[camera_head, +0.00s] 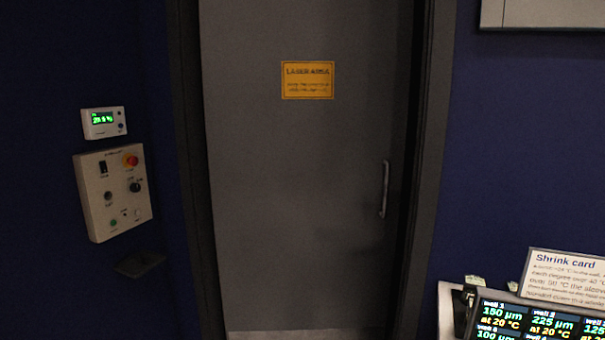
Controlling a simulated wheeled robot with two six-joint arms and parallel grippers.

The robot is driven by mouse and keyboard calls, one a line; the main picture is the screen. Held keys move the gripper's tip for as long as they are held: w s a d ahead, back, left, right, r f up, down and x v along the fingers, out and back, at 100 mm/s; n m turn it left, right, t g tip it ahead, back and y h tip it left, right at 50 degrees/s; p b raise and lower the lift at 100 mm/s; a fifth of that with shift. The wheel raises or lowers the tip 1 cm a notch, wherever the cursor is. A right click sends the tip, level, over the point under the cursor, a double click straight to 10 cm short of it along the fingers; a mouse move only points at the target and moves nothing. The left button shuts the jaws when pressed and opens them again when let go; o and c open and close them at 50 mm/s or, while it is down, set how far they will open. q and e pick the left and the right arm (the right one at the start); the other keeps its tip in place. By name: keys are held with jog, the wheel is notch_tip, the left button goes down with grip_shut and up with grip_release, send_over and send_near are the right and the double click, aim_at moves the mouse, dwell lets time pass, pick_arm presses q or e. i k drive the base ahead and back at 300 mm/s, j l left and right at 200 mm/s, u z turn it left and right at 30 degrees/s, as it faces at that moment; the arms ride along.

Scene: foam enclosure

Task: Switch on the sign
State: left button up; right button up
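A pale control panel (113,191) hangs on the blue wall left of the door. It carries a dark rocker-like switch (103,168), a red button on a yellow base (131,160), a dark knob (135,187), a round key-like control (108,196), a green button (113,223) and a small white square (138,214). Its labels are too small to read. A yellow "LASER AREA" plate (307,80) is on the door. A pale-framed box (541,14), cut off at the top right, shows no light; I cannot tell whether it is the sign. Neither gripper is in view.
A grey door (290,200) with a vertical handle (384,189) is shut. A small display with green digits (103,122) is above the panel, and a dark ledge (140,263) below it. A lit readout (540,318) and a "Shrink card" notice (566,275) stand at lower right.

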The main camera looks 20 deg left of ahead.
aim_at(103, 166)
jog(key=i+j+z, duration=0.1)
jog(key=z, duration=0.6)
jog(key=i+j+z, duration=0.2)
jog(key=j+z, duration=0.2)
jog(key=j, duration=0.45)
jog(key=i+j+z, duration=0.1)
jog(key=j+z, duration=0.35)
jog(key=j, duration=0.45)
jog(key=j+z, duration=0.4)
jog(key=j, duration=0.5)
